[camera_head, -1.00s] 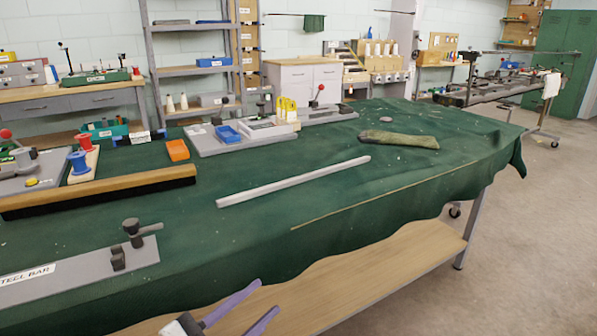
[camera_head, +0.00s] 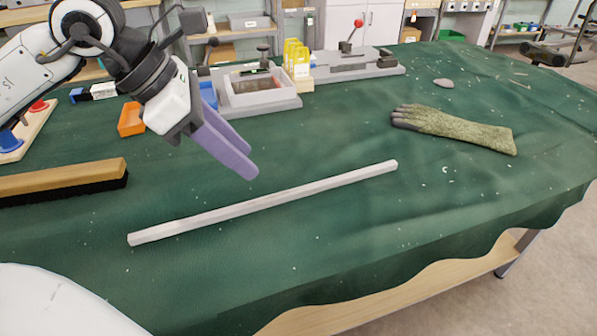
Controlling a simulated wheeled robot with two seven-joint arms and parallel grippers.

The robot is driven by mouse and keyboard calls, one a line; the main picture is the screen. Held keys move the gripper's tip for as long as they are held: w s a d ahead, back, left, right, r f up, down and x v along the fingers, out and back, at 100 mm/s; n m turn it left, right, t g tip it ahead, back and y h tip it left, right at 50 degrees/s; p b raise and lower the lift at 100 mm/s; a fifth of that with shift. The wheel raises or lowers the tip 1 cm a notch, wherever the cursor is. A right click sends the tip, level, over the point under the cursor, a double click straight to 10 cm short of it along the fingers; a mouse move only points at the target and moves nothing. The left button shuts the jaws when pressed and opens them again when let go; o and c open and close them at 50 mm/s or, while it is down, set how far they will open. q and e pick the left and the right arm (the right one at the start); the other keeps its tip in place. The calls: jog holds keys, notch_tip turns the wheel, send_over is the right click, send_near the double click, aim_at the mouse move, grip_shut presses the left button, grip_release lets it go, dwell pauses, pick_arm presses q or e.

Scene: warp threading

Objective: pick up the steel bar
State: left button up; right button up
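The steel bar (camera_head: 265,202) is a long, pale grey square bar. It lies slanted on the green cloth of the table in the head view, its near end at left and its far end at right. My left gripper (camera_head: 252,160), with purple fingers, is above the table behind the bar's left half. The gripper is clear of the bar in the picture. The whole bar shows. My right gripper is not in view.
A wooden brush (camera_head: 65,178) with dark bristles lies left of the bar. An orange block (camera_head: 131,119) and a grey fixture (camera_head: 255,107) stand behind my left gripper. A greenish glove (camera_head: 455,130) lies at right. The cloth (camera_head: 340,255) in front of the bar is clear.

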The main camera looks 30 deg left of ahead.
aim_at(278, 196)
pick_arm(q)
jog(key=shift+w+d+f+p, duration=0.1)
jog(key=shift+d+f+p, duration=0.25)
jog(key=shift+f, duration=0.3)
jog(key=shift+w+d+f+p, duration=0.1)
jog(key=shift+d+f+p, duration=0.2)
jog(key=shift+f, duration=0.3)
jog(key=shift+a+f+x, duration=0.1)
jog(key=shift+a+x, duration=0.05)
jog(key=shift+x, duration=1.5)
jog(key=shift+a+f+x, duration=0.1)
jog(key=shift+a+x, duration=0.05)
jog(key=shift+x, duration=1.5)
jog(key=shift+s, duration=0.2)
grip_shut()
jog(key=shift+r, duration=0.15)
